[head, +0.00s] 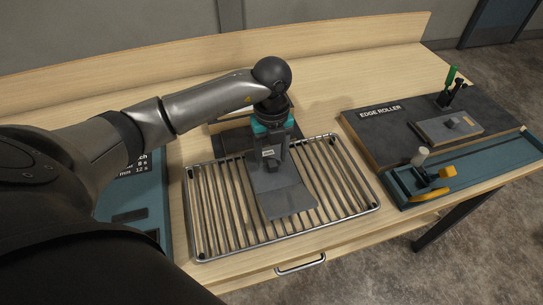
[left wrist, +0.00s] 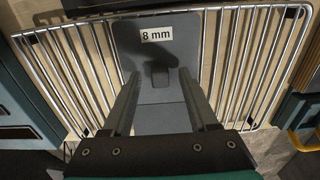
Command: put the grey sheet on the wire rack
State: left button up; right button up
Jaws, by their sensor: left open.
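The grey sheet (head: 287,198) lies on the wire rack (head: 290,234), near its middle, with bars showing on both sides. It has a visible crease line across it. In the left wrist view the sheet (left wrist: 140,60) carries a white "8 mm" label and a small dark tab. My left gripper (head: 271,163) is over the sheet, pointing down. In the left wrist view the left gripper (left wrist: 158,76) is open, with its fingers apart on either side of the tab. The rack also shows there (left wrist: 75,80). My right gripper is not in view.
A dark board labelled "EDGE ROLLER" (head: 372,122) with a grey plate (head: 447,128) and a blue rail tool (head: 470,165) stands at the right. A blue panel (head: 150,195) with text is left of the rack. Bare wood (head: 330,85) lies behind.

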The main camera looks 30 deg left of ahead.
aim_at(271, 161)
pick_arm(q)
notch_tip(271, 161, up, 11)
dwell(0.3)
